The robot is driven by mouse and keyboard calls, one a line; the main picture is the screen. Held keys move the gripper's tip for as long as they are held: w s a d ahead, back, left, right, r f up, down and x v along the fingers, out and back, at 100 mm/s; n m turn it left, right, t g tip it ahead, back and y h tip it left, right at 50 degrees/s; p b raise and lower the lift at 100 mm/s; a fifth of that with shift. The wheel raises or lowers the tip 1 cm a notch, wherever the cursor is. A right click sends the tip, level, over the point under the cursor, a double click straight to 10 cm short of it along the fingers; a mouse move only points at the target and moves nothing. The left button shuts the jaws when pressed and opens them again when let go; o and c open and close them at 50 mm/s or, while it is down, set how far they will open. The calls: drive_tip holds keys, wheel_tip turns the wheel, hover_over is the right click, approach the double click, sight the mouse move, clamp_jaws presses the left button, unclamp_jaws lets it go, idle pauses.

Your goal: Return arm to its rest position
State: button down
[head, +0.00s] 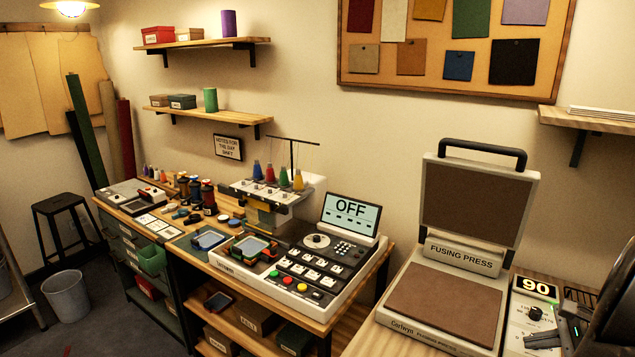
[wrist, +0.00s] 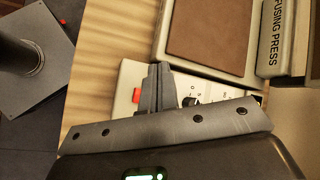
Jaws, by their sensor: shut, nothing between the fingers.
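My gripper (head: 535,340) is at the lower right of the head view, over the control box (head: 522,313) beside the fusing press (head: 448,297). In the wrist view my gripper (wrist: 158,70) has its two fingers together, shut and empty. The control box (wrist: 130,73) lies below and around the fingers there, with a red part and a dark knob showing. I cannot tell whether the fingers touch the box. The fusing press stands open, its lid raised, and nothing lies on its brown pad (wrist: 205,25).
The display by the press (head: 535,288) reads 90. Left of the press is a machine (head: 300,275) with a screen (head: 351,211) reading OFF. A wall shelf (head: 590,121) is above right. Bare wooden tabletop (wrist: 110,50) lies left of the box. A stool (head: 62,207) and bin (head: 66,295) stand far left.

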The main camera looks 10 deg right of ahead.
drive_tip(key=w+a+r+n+g, duration=0.1)
drive_tip(key=a+n+g, duration=0.15)
drive_tip(key=a, duration=0.45)
drive_tip(key=w+a+r+n+g+h, duration=0.1)
drive_tip(key=a+r+n, duration=0.1)
drive_tip(key=a+n, duration=0.35)
drive_tip(key=w+a+r+n+g, duration=0.1)
drive_tip(key=w+a, duration=0.1)
drive_tip(key=a, duration=0.7)
drive_tip(key=s+a+r+n+t+h, duration=0.1)
drive_tip(key=s+a+n, duration=0.3)
drive_tip(key=a, duration=0.4)
drive_tip(key=s+a+r+n+t+h, duration=0.1)
drive_tip(key=s+a+r+n+h, duration=0.1)
drive_tip(key=s+a+r+n, duration=0.2)
drive_tip(key=a+n, duration=0.3)
drive_tip(key=a, duration=0.1)
drive_tip(key=shift+a+r+t, duration=0.25)
drive_tip(key=shift+a+t, duration=0.1)
